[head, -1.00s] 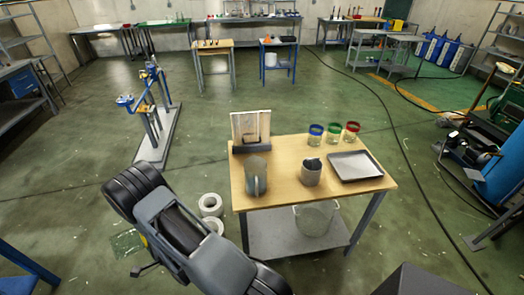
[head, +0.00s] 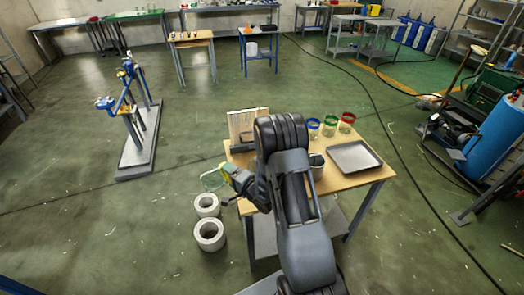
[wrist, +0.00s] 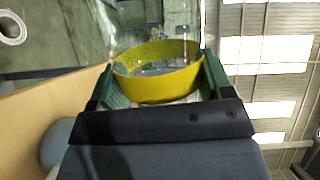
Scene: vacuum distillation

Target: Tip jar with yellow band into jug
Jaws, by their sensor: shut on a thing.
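My gripper (head: 237,178) is shut on the jar with the yellow band, a clear glass jar (head: 212,180). It holds the jar in the air off the table's left edge, tipped roughly onto its side. In the wrist view the yellow band (wrist: 160,72) sits between my two green fingers, with clear glass beyond it. The jug is hidden behind my arm in the head view. A grey rounded thing (wrist: 55,140) beside the wooden top in the wrist view may be the jug, but I cannot tell.
The wooden table (head: 362,180) carries a grey cup (head: 317,168), a metal tray (head: 354,157), jars with blue (head: 313,124), green (head: 330,121) and red (head: 348,118) bands, and an upright board (head: 246,124).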

